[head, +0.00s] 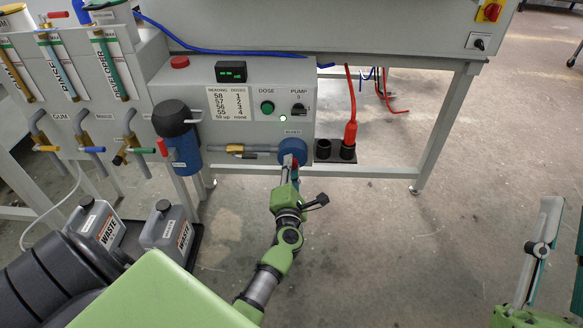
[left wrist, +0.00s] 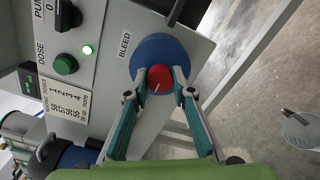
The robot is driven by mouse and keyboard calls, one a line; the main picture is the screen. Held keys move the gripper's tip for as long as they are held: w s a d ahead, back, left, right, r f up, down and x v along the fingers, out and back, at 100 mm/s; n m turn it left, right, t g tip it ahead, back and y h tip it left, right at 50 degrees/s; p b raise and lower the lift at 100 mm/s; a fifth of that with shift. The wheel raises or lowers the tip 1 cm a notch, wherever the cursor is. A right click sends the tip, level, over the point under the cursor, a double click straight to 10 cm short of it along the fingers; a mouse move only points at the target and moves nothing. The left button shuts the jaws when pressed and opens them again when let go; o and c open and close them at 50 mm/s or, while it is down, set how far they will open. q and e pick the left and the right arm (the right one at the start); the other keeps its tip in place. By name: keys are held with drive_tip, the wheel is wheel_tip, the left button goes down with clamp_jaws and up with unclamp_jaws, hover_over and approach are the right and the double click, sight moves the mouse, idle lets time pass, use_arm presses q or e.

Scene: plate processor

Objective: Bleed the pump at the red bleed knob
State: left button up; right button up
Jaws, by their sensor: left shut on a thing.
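The red bleed knob (left wrist: 159,78) sits at the centre of a round blue boss (left wrist: 152,52) beside the BLEED label, with a pale line on its face. My left gripper (left wrist: 160,80) is shut on the red knob, one finger on each side. In the head view my left gripper (head: 290,168) reaches up to the blue boss (head: 293,150) at the lower right of the grey panel (head: 215,100) and mostly hides the knob. The black PUMP switch (head: 298,109) is above it. My right gripper (head: 566,215) is partly cut off at the right edge, fingers apart, empty.
A green DOSE button (head: 267,107) and lit green lamp (head: 283,119) are on the panel. A red plug (head: 350,132) stands in a black holder (head: 336,151) to the right. Waste cans (head: 168,230) stand lower left.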

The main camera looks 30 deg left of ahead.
use_arm(q)
drive_tip(key=o, duration=1.1)
drive_tip(key=shift+s, duration=0.1)
drive_tip(key=v, duration=0.7)
drive_tip(key=shift+s, duration=0.2)
drive_tip(key=shift+d, duration=0.1)
idle(1.6)
